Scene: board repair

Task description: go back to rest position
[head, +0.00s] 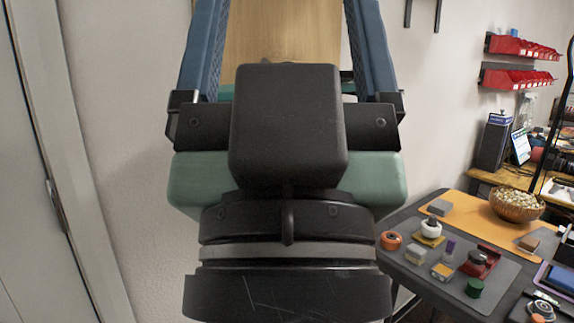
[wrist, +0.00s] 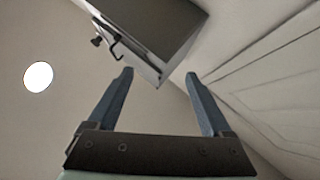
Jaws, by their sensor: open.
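My gripper (wrist: 158,78) shows in the wrist view with its two blue fingers wide apart and nothing between them. It is raised and points up toward the ceiling and a grey box-like fixture (wrist: 150,40). In the head view my gripper is close to the camera, its blue fingers spread at the top and its dark body filling the middle. The fingertips are cut off by the top edge there. My gripper touches nothing that I can see.
A dark table (head: 395,250) stands at the lower right with a grey mat (head: 497,290), an orange mat (head: 470,217), small coloured parts and a wicker bowl (head: 516,204). Red bins (head: 518,78) hang on the right wall. A door (head: 30,200) is at the left.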

